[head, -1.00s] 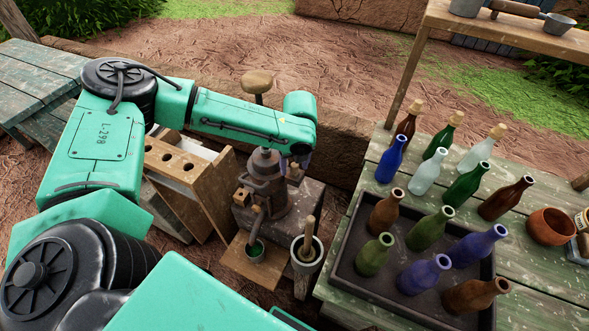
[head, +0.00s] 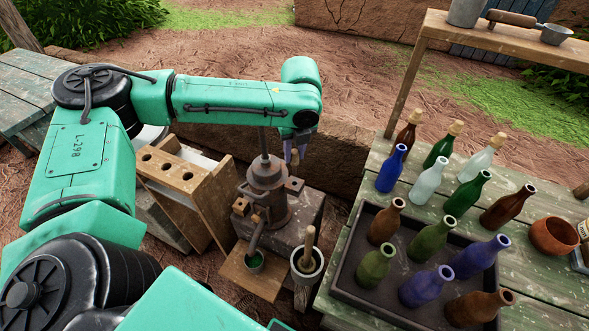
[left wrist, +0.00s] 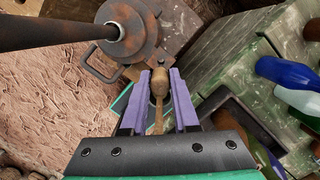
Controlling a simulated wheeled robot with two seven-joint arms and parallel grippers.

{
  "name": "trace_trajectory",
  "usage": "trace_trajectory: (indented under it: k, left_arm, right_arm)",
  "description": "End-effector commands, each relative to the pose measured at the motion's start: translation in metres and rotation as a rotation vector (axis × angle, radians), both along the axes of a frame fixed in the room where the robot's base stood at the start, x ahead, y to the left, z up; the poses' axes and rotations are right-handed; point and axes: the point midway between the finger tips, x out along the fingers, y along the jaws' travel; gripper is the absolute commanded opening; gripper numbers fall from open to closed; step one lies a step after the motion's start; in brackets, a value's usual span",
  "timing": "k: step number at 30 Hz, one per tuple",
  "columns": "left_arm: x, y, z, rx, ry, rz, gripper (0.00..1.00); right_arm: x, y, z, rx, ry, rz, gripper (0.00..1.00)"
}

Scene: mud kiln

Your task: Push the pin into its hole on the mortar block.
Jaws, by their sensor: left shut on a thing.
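My left gripper (head: 297,146) is shut on a brown wooden pin (head: 294,158), held above the right side of the dark iron vessel (head: 268,200). In the left wrist view, the purple fingers close around the pin (left wrist: 158,84), whose rounded end shows between the tips. The vessel stands on the grey block (head: 285,241), which I take for the mortar block. A small wooden-looking lug (head: 294,186) juts from the vessel below the pin, and they look apart. I cannot make out the hole clearly. My right gripper is not in view.
A wooden rack with holes (head: 172,168) stands left of the vessel. The green table right holds a dark tray (head: 352,278) and several bottles.

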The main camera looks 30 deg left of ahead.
Motion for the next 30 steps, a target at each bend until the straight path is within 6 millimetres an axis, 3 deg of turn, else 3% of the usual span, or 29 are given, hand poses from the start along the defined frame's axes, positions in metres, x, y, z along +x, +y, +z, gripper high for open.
trace_trajectory:
  k: [3, 9, 15, 30]
  left_arm:
    - [0.001, 0.0, 0.044, -0.003, -0.007, 0.001, 0.0]
    - [0.0, 0.0, 0.097, 0.0, -0.002, -0.001, 0.0]
    - [0.0, 0.0, 0.122, -0.001, 0.001, -0.001, 0.0]
    - [0.0, 0.0, 0.149, 0.0, 0.0, 0.0, 0.0]
  right_arm:
    - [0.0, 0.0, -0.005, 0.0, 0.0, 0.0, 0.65]
    - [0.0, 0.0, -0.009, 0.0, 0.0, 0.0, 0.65]
    - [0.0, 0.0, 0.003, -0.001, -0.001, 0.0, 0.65]
    - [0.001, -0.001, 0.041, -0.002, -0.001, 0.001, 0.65]
